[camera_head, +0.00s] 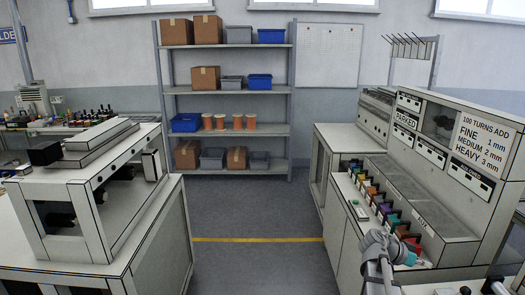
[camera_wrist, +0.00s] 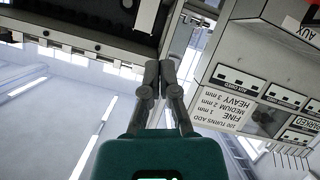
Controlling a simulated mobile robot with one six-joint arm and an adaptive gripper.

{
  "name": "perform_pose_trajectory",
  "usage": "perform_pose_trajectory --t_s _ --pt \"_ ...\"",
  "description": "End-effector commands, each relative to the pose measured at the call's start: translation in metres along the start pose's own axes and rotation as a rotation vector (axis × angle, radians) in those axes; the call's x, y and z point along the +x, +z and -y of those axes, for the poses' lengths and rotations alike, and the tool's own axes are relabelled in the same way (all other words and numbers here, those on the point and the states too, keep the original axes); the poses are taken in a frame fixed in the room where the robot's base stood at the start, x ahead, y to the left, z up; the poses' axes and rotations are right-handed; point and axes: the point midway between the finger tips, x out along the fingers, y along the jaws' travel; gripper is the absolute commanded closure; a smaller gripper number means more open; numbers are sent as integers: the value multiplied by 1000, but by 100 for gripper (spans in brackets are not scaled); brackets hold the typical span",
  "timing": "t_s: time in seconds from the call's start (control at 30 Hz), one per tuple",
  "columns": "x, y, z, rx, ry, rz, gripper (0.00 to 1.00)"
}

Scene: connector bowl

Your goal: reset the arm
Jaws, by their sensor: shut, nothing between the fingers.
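My gripper (camera_head: 421,263) is at the lower right of the head view, above the front of the right-hand machine (camera_head: 440,215). The arm reaches up from the bottom edge. In the wrist view my gripper (camera_wrist: 158,72) shows its two dark fingers together, with nothing between them. The wrist picture is tilted and shows the machine's label panel (camera_wrist: 235,105) on the right, upside down, and windows on the left.
A row of coloured connectors (camera_head: 378,205) lies along the right machine's front ledge, close to my arm. A workbench with a frame (camera_head: 90,190) stands at left. A shelf (camera_head: 225,90) with boxes is at the back. The floor (camera_head: 255,265) between is clear.

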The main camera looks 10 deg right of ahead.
Motion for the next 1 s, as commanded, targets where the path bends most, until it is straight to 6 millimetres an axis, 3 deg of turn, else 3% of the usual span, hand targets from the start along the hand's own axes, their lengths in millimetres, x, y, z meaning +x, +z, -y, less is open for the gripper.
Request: perform_pose_trajectory --t_s 0.27,0.5,0.8,1.0 --pt "-58 67 23 -254 -184 201 100" --pt "-133 139 38 -566 -439 384 100" --pt "-236 221 33 -963 -824 537 100" --pt "-287 255 21 -1146 -1032 581 100"
